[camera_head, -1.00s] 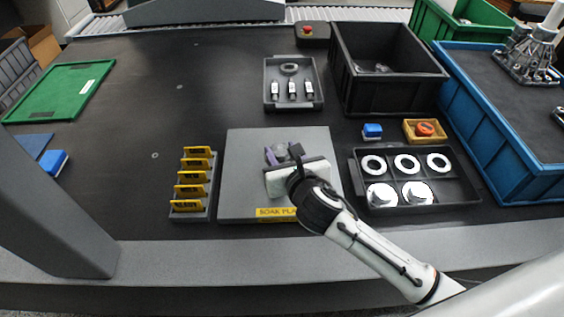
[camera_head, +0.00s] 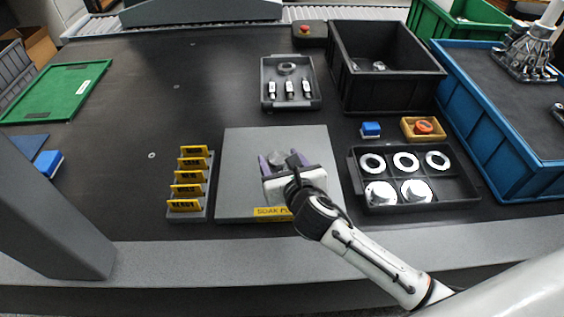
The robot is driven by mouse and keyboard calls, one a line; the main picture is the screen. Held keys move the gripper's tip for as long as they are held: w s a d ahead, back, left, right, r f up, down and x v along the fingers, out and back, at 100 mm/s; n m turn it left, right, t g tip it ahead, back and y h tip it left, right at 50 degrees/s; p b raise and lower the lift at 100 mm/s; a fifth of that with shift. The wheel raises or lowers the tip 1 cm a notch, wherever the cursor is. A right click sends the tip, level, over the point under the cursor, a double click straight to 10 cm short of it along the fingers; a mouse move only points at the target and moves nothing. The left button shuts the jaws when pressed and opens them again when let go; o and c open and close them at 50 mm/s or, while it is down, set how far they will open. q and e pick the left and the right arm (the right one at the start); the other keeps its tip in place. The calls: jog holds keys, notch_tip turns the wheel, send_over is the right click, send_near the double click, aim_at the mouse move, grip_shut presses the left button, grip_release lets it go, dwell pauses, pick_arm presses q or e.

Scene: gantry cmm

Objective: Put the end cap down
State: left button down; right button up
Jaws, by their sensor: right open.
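A grey soak plate (camera_head: 240,150) with a yellow label lies on the dark table in front of me. A small silver-grey end cap (camera_head: 276,158) shows over the plate, between the purple fingers of my right gripper (camera_head: 280,161). The gripper is open, with a finger on either side of the cap. The gripper body and wrist hide part of the plate, and I cannot tell whether a finger touches the cap. The cap appears to rest on the plate. My left gripper is not in view.
A dark compartment tray (camera_head: 463,190) right of the plate holds white rings and two silver caps. A rack of yellow tags (camera_head: 190,182) stands left. A small grey tray (camera_head: 290,104), black bin (camera_head: 385,92), blue block (camera_head: 371,130) and blue crate (camera_head: 490,130) stand around. The left table is mostly clear.

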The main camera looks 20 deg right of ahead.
jog(key=p+v, duration=0.1)
jog(key=v, duration=1.1)
jog(key=shift+d+r+p, duration=0.1)
jog(key=shift+p, duration=0.2)
jog(key=shift+s, duration=0.1)
